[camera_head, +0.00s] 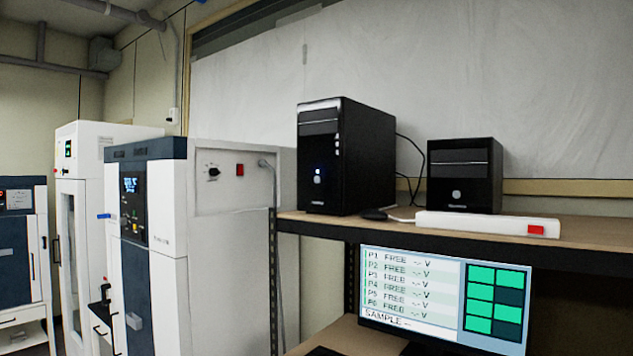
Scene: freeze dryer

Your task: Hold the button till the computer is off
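A black tower computer (362,155) stands upright on the upper shelf. Its front faces left and towards me, with a round light button (318,179) and a small blue light just above it. A second, smaller black computer (464,175) stands to its right, with a round grey button (456,195) and no light that I can see. A monitor (412,288) below the shelf is lit and shows a list of P1 to P6 lines and green blocks. My gripper is not in view.
The wooden shelf (580,232) carries a white power strip (470,222) with a red switch (536,230) in front of the computers. White cabinet machines (230,250) stand close on the left.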

